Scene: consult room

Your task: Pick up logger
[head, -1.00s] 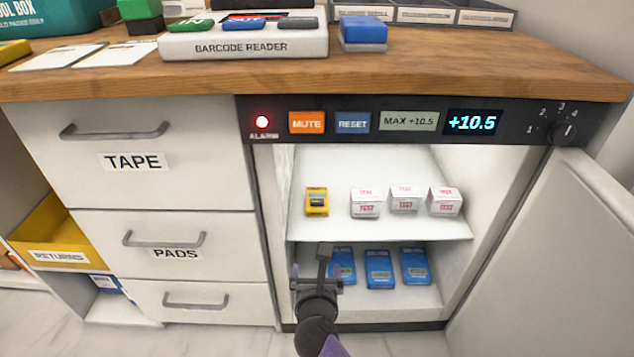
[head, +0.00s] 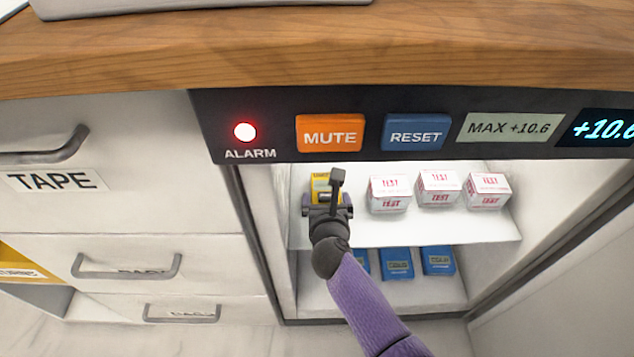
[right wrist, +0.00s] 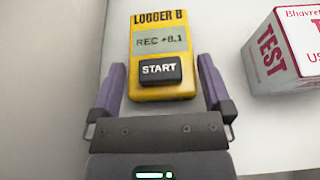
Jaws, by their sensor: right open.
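The logger (right wrist: 162,45) is a small yellow device in the right wrist view, marked LOGGER B, with a grey display reading REC +8.1 and a black START button. In the head view the logger (head: 321,184) sits at the left of the fridge's upper shelf, partly hidden by my gripper. My right gripper (right wrist: 166,92) is open, with one finger on each side of the logger's lower part. The fingers do not appear to press on it. The right gripper (head: 328,196) also shows in the head view. My left gripper is not in view.
Several white and red TEST boxes (head: 389,194) stand right of the logger; the nearest box (right wrist: 288,50) is close to my right finger. Blue packs (head: 397,263) lie on the lower shelf (head: 400,296). The fridge's control panel (head: 430,130) overhangs the opening, with a red alarm lamp lit.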

